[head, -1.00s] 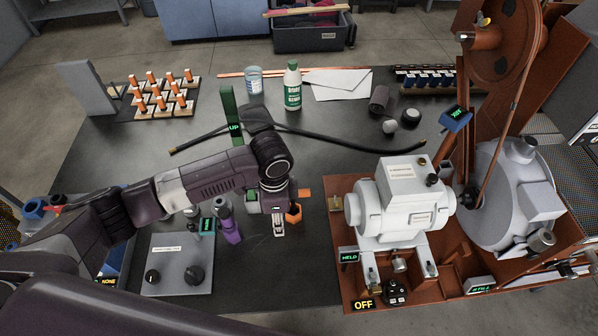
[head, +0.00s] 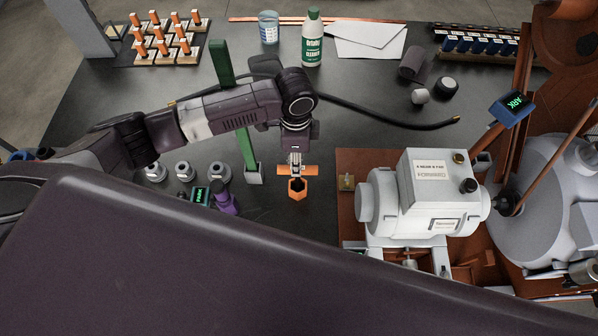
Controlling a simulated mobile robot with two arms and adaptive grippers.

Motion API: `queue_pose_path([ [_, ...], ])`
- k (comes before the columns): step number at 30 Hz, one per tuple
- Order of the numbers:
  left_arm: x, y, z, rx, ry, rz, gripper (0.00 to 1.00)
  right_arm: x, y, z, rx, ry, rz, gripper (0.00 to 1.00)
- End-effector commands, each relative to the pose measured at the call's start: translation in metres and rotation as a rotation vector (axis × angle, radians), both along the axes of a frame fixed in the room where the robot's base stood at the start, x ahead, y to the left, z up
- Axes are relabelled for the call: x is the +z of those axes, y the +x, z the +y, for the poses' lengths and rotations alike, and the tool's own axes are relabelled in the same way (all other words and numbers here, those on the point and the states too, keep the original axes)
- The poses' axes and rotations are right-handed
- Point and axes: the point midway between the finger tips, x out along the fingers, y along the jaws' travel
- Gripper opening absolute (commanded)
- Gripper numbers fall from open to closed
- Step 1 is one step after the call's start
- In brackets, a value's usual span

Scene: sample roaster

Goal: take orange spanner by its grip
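The orange spanner (head: 298,187) is at the middle of the dark table in the head view, left of the white motor. Its orange crosspiece and a hollow six-sided orange part below show. My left gripper (head: 296,167) points down over the crosspiece and hides part of it. I cannot tell whether the fingers touch the spanner or close on it. My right gripper is out of view.
A green upright bar (head: 222,64) stands just left of my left gripper. The white motor (head: 430,187) is to the right. A purple object (head: 223,198) stands left of the spanner. A black hose (head: 375,118) crosses behind. A large dark part of mine covers the foreground.

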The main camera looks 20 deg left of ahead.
Motion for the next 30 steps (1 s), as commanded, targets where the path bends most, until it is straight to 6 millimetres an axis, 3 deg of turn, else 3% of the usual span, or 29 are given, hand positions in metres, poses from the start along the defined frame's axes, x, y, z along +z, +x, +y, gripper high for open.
queue_pose_path([
  [1, -0.012, 0.0, 0.0, 0.0, 0.0, 0.0, 0.31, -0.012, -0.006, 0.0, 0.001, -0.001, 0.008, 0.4],
  [6, -0.028, 0.0, 0.0, 0.0, 0.0, -0.001, 0.31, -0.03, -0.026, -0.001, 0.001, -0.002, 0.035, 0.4],
  [10, -0.038, 0.0, 0.0, 0.0, 0.0, -0.001, 0.31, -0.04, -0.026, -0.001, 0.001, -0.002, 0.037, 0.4],
  [20, -0.064, 0.0, 0.0, 0.001, 0.0, 0.002, 0.31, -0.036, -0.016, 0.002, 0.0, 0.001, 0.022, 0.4],
  [30, -0.11, -0.003, -0.002, 0.001, 0.002, 0.002, 0.31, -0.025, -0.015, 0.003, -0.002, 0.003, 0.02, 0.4],
])
